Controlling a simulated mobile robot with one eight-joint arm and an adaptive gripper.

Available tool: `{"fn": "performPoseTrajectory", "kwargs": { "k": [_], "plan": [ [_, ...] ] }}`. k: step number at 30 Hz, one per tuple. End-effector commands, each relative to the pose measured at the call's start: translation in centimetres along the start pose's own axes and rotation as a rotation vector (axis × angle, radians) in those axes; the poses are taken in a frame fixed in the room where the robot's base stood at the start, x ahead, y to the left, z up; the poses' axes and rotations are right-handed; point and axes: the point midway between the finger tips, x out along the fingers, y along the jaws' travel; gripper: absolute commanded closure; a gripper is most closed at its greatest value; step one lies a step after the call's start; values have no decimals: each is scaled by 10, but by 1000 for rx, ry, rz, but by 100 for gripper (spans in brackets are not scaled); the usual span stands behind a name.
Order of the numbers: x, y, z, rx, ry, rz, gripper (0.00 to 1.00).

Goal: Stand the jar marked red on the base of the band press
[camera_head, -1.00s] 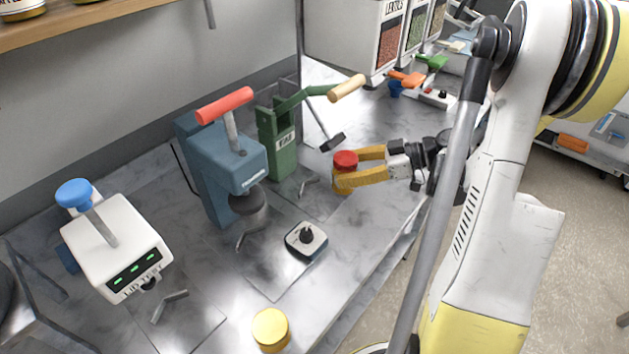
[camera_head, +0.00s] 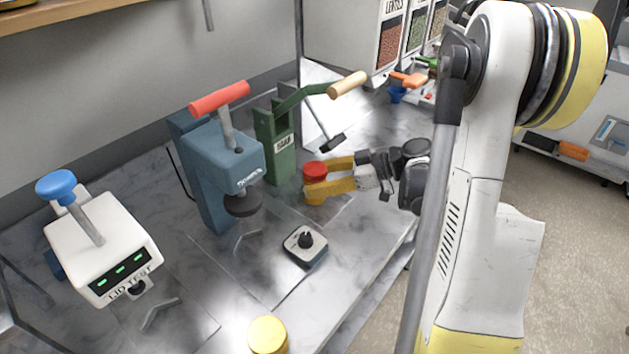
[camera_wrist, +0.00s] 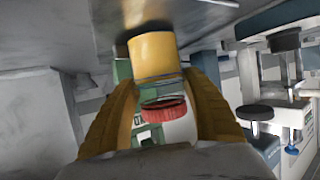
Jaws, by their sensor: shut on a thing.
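The jar with the red lid (camera_head: 315,169) is held upright between the yellow fingers of my gripper (camera_head: 318,182). In the wrist view its yellow contents (camera_wrist: 152,55) and red lid (camera_wrist: 165,110) show between the fingers, upside down in that picture. The jar is just in front of the green press (camera_head: 275,145), which has a wooden-ended lever and a label too small to read surely. I cannot tell whether the jar's bottom touches the surface. The press base is partly hidden behind the jar and fingers.
A blue press (camera_head: 215,165) with a red handle stands left of the green one. A white lid tester (camera_head: 105,245) is at far left. A small dial box (camera_head: 305,245) and a yellow-lidded jar (camera_head: 268,334) stand nearer the front. Lentil dispensers (camera_head: 390,45) are behind.

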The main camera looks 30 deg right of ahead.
Motion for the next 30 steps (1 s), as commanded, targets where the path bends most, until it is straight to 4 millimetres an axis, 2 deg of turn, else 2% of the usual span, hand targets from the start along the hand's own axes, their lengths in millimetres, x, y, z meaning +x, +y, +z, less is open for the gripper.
{"fn": "performPoseTrajectory", "kwargs": {
  "k": [2,3,5,17,20,30],
  "plan": [
    [1,0,3,0,1,0,86],
    [1,0,3,0,0,0,39],
    [1,0,2,0,0,0,23],
    [-4,0,-2,1,0,2,23],
    [-21,1,-2,2,0,3,23],
    [-96,1,-2,1,-1,4,23]
  ]
}}
